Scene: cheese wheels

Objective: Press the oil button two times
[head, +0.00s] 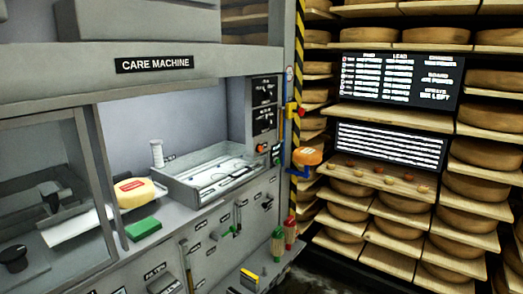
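The grey care machine (60,80) fills the left half of the head view, with a "CARE MACHINE" sign (154,64). A red-orange button (262,148) sits on its right-hand post, beside a darker control (276,150). Their labels are too small to read, so I cannot tell which is the oil button. A red knob on a yellow box (298,112) is on the right edge post. Neither of my grippers can be made out in the view.
A cheese wheel with a red label (134,192) and a green block (143,228) lie on the counter, left of a metal tray (205,178). An orange cheese (307,156) stands out by the right post. Shelves of cheese wheels (490,115) and two dark screens (400,80) are at right.

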